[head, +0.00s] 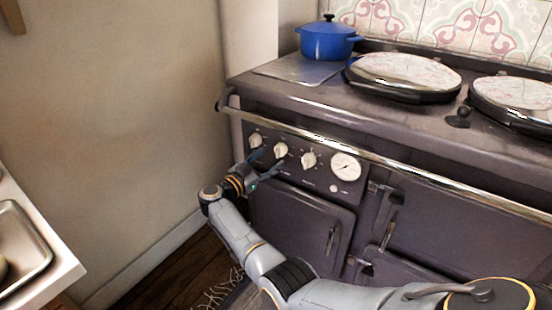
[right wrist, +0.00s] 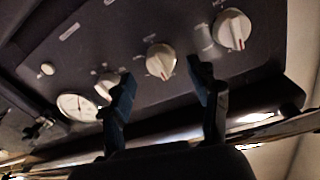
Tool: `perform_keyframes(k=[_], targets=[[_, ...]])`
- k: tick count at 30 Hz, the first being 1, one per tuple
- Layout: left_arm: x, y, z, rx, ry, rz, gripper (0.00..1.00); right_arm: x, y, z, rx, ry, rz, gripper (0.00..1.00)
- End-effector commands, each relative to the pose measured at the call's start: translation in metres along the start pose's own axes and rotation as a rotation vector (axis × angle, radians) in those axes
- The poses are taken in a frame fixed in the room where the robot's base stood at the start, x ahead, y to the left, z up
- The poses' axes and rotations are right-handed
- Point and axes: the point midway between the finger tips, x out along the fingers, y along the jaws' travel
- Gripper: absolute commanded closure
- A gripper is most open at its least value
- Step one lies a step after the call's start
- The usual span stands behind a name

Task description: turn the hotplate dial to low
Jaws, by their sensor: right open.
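Three white dials sit in a row on the dark front panel of the range cooker: a left dial (head: 256,140), a middle dial (head: 280,150) and a right dial (head: 308,160). Their labels are too small to read, so I cannot tell which is the hotplate dial. My right gripper (head: 266,164) is open and empty, just in front of the panel below the left and middle dials. In the right wrist view, turned over, the middle dial (right wrist: 160,61) shows between and beyond the two fingers (right wrist: 161,84), apart from them. My left gripper is out of view.
A round gauge (head: 346,166) is right of the dials. A chrome rail (head: 335,144) runs above the panel, close over the dials. Oven doors (head: 300,222) are below. A blue pot (head: 327,42) and lidded hotplates (head: 405,72) are on top. A sink counter (head: 50,240) stands at left.

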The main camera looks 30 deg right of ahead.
Motion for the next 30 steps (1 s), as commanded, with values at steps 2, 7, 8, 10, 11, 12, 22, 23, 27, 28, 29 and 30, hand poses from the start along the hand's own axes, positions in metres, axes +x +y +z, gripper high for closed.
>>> perform_keyframes(k=[2, 7, 8, 10, 11, 12, 22, 23, 27, 28, 29, 30], targets=[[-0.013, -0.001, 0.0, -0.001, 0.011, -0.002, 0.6, 0.009, 0.001, 0.001, 0.001, 0.003, 0.0, 0.39], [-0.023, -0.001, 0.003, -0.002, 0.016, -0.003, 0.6, 0.027, 0.001, 0.003, 0.0, 0.004, 0.002, 0.39], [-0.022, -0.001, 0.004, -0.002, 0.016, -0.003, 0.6, 0.031, 0.001, 0.003, 0.001, 0.004, 0.001, 0.39], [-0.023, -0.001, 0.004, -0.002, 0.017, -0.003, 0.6, 0.036, 0.0, 0.002, 0.002, 0.002, 0.0, 0.39], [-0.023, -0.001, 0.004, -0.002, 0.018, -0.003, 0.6, 0.038, 0.0, 0.001, 0.001, 0.003, 0.0, 0.39], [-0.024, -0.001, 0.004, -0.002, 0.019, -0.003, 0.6, 0.04, 0.0, 0.001, 0.001, 0.003, 0.0, 0.39], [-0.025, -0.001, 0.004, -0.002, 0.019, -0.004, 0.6, 0.043, 0.0, -0.001, 0.0, 0.001, 0.0, 0.41], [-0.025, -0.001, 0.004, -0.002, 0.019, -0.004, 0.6, 0.043, 0.0, -0.001, 0.0, 0.001, 0.0, 0.47], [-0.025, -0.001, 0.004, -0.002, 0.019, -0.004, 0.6, 0.043, 0.0, -0.001, 0.0, 0.001, 0.0, 0.76], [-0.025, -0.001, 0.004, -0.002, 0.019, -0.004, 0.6, 0.043, 0.0, -0.001, 0.0, 0.001, 0.0, 0.82], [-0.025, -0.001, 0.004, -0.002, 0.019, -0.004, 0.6, 0.043, 0.0, -0.001, 0.0, 0.001, 0.0, 0.88], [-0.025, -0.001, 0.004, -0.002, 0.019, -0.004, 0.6, 0.043, 0.0, -0.001, 0.0, 0.001, 0.0, 0.94]])
